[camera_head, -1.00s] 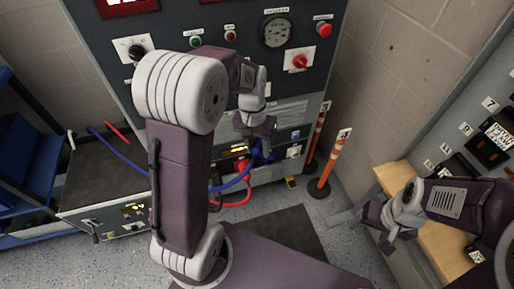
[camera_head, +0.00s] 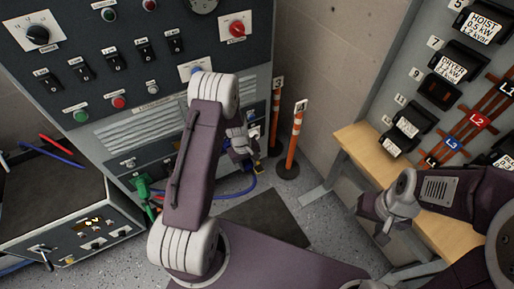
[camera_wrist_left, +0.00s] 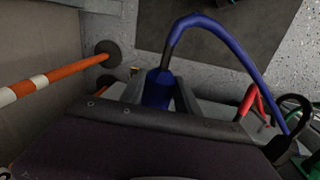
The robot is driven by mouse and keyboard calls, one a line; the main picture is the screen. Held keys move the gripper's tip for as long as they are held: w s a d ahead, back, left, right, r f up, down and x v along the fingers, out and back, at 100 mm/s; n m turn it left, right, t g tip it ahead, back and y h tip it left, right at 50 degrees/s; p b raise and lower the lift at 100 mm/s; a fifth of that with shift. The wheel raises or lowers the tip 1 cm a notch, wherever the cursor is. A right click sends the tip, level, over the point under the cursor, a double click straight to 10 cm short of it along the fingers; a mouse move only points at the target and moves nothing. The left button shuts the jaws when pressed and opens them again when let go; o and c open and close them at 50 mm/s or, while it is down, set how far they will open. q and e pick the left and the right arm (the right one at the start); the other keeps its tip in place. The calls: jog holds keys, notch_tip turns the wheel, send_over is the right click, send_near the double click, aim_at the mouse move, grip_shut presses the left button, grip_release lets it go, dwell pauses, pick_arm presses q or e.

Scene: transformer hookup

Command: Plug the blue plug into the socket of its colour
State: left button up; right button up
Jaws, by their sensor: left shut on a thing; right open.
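The blue plug (camera_wrist_left: 158,90) is between the two fingers of my left gripper (camera_head: 248,160) in the left wrist view, with its blue cable (camera_wrist_left: 215,35) looping away to the right. In the head view my left gripper is in front of the lower right of the dark cabinet (camera_head: 90,40), and the blue cable (camera_head: 237,191) shows below it. The plug is mostly hidden there, and I cannot make out the blue socket or whether the plug touches the cabinet. My right gripper (camera_head: 380,230) is open and empty beside the wooden bench.
A green plug (camera_head: 143,188) is at the cabinet's lower left. Red cable (camera_wrist_left: 250,100) shows in the wrist view. Orange-white posts (camera_head: 293,140) stand right of the cabinet. A grey box (camera_head: 60,215) is at left, a wooden bench (camera_head: 365,145) at right.

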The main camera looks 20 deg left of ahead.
pick_arm(q)
jog(key=s+f, duration=0.1)
jog(key=s+a+f, duration=0.1)
jog(key=shift+a+f+n, duration=0.2)
jog(key=shift+f+n, duration=0.1)
jog(key=shift+f, duration=0.05)
jog(key=shift+w+a+p, duration=1.5)
jog(key=shift+w+a, duration=0.5)
jog(key=shift+a, duration=0.2)
jog(key=shift+r, duration=0.1)
jog(key=shift+w+a+b, duration=0.6)
jog(key=shift+w+a, duration=0.5)
jog(key=shift+a, duration=0.2)
